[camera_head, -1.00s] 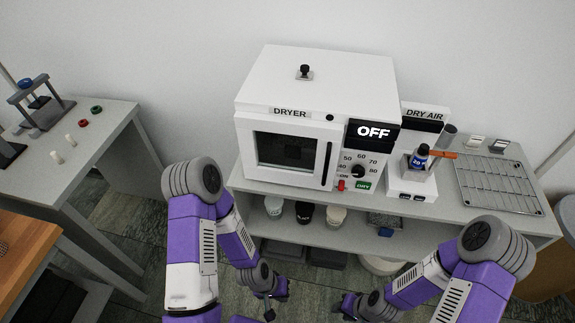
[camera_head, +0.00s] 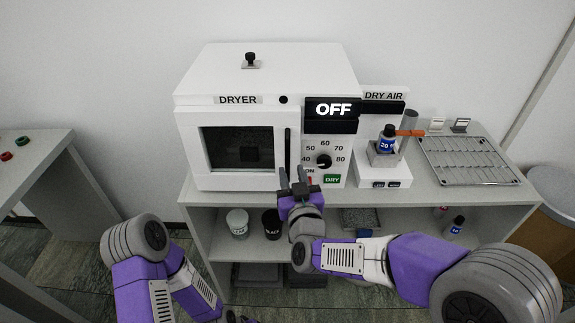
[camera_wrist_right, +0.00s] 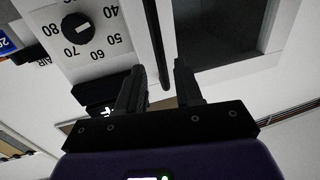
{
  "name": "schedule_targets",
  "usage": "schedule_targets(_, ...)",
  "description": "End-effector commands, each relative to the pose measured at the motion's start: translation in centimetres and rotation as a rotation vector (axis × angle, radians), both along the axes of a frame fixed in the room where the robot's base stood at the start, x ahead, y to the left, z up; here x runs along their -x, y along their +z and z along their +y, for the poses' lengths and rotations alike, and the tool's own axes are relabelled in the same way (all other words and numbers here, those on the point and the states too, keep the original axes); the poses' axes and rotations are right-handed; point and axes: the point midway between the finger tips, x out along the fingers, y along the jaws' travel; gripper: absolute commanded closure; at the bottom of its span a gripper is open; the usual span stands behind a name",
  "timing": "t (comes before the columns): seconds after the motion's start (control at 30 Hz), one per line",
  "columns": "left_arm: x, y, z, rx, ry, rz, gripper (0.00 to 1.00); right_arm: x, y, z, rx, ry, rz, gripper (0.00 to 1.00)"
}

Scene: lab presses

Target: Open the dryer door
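The white dryer (camera_head: 265,75) stands on the bench with its door (camera_head: 199,150) shut; the display reads OFF. The door's dark vertical handle (camera_head: 288,146) runs along its right edge. My right gripper (camera_head: 297,180) is open in front of the handle's lower end. In the right wrist view the handle (camera_wrist_right: 157,40) lies between the two spread fingers (camera_wrist_right: 158,75) of that gripper. I cannot tell whether it touches either finger. My left gripper (camera_head: 238,317) is low at the bottom edge, mostly cut off.
A dial (camera_head: 324,161) and a green DRY label sit right of the handle. A dry air unit with a blue bottle (camera_head: 387,140) stands right of the dryer, then a wire rack (camera_head: 470,160). Jars (camera_head: 237,222) stand on the lower shelf. Floor is free at left.

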Motion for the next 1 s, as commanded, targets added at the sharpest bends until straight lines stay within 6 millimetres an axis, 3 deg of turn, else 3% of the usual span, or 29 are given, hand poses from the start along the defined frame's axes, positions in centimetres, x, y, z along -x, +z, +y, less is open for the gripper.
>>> schedule_targets(0.2,0.0,-0.4,0.0,0.0,0.0,-0.001,1.0,-3.4,-0.2,0.6,0.001,-0.001,0.003,0.65)
schedule_targets(0.4,0.0,-0.7,0.0,0.0,0.0,0.0,1.0,-5.6,-0.2,1.1,0.001,0.0,0.005,0.65)
schedule_targets(0.77,0.0,-0.7,0.0,0.0,0.0,0.0,1.0,-6.3,-0.2,1.2,0.0,0.001,0.006,0.65)
schedule_targets(0.87,0.0,-0.7,0.0,0.0,0.0,0.0,1.0,-6.3,-0.2,1.2,0.0,0.001,0.006,0.75)
schedule_targets(1.0,0.0,-0.7,0.0,0.0,0.0,0.0,1.0,-6.3,-0.2,1.2,0.0,0.001,0.006,0.97)
